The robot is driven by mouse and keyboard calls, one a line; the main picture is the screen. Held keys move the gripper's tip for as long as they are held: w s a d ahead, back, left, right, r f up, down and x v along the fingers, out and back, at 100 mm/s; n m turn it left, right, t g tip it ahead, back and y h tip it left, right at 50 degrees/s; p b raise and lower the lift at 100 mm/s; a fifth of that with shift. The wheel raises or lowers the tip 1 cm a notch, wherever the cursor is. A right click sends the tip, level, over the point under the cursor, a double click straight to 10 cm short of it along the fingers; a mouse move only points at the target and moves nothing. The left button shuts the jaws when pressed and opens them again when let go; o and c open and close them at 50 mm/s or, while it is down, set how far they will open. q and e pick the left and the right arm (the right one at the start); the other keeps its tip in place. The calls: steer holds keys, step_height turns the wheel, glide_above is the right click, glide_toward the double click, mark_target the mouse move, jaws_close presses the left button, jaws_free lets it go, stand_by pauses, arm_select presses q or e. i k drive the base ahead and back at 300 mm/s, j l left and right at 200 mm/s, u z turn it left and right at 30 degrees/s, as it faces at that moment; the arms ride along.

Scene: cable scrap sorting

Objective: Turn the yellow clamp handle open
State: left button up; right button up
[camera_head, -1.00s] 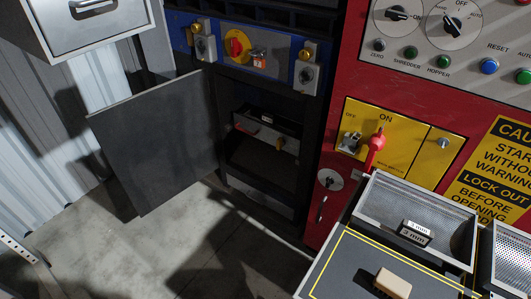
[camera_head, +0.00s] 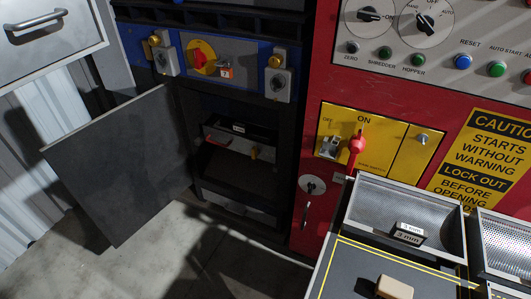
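A small yellow handle (camera_head: 254,152) shows on the front right of a dark box (camera_head: 236,145) inside the open black cabinet. A red handle (camera_head: 218,140) lies to its left on the same box. Two yellow knobs sit on grey latch plates at the cabinet's top, one at the left (camera_head: 154,40) and one at the right (camera_head: 274,61). I cannot tell for certain which yellow part is the clamp handle. Neither gripper is in view, and nothing touches these parts.
The cabinet's dark door (camera_head: 115,165) stands open to the left. A grey drawer (camera_head: 70,42) juts in at the upper left. Metal mesh trays (camera_head: 385,200) and a black bench top (camera_head: 350,270) fill the lower right. Bare concrete floor (camera_head: 170,250) lies before the cabinet.

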mark_target(254, 152)
steer(key=j+z, duration=0.2)
steer(key=z, duration=0.2)
steer(key=i+j+z, duration=0.1)
steer(key=z, duration=0.25)
steer(key=j+z, duration=0.5)
steer(key=z, duration=0.25)
steer(key=j+z, duration=0.1)
steer(key=j, duration=0.85)
steer(key=i, duration=0.05)
